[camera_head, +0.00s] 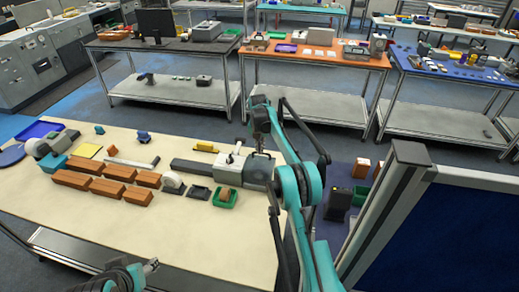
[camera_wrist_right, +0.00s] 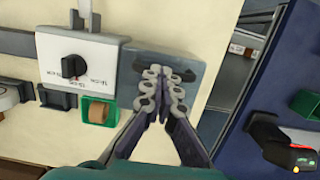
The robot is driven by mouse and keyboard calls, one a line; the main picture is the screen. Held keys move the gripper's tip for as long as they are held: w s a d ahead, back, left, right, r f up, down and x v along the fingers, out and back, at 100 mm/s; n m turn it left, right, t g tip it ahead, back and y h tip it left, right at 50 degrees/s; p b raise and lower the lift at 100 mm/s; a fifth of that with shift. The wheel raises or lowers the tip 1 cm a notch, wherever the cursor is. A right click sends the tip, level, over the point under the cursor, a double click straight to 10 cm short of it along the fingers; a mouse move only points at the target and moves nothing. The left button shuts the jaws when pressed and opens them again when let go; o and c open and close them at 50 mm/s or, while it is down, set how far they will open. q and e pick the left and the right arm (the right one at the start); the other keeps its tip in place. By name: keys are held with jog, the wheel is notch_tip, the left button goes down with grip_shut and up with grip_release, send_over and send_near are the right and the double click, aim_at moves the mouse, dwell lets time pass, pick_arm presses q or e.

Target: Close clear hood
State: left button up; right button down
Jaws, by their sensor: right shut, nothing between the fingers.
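A grey-white device with a black knob (camera_wrist_right: 75,68) stands at the right end of the cream table; in the head view it shows as a grey box (camera_head: 229,173). A blue-grey, partly see-through square piece (camera_wrist_right: 195,52) adjoins its right side; it looks like the clear hood, but I cannot tell its exact tilt. My right gripper (camera_wrist_right: 163,80) is shut and empty, its fingertips over this piece. I cannot tell whether they touch it. In the head view the right gripper (camera_head: 262,154) reaches down there. My left gripper (camera_head: 150,267) is low at the table's front, its jaws unclear.
A green bin (camera_wrist_right: 98,111) with a brown roll stands in front of the device. Several brown boxes (camera_head: 115,171) lie on the cream table (camera_head: 130,222). A black-and-red scanner (camera_wrist_right: 283,142) lies to the right. A blue panel (camera_head: 450,230) stands at right.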

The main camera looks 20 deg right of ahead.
jog(key=shift+d+f, duration=0.2)
jog(key=shift+d, duration=0.05)
